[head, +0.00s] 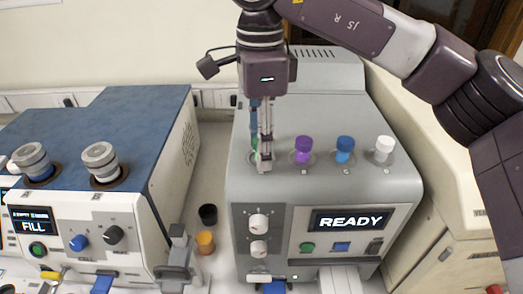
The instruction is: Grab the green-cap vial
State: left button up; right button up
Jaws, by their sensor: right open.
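The green-cap vial (254,146) stands at the left end of a row of vials on top of the grey machine (408,178). Only a sliver of green shows, as my right gripper's fingers hide most of it. My right gripper (263,164) points down at that spot, its fingers open and overlapping the vial in the picture. I cannot tell whether the fingers are around the vial or just in front of it. My left gripper is not in view.
Purple (303,144), blue (345,144) and white (384,144) capped vials stand in a row to the right. A blue-topped machine (130,115) is at left. Black (208,214) and amber (205,241) small items stand between the machines.

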grip_shut()
jog(key=shift+r, duration=0.1)
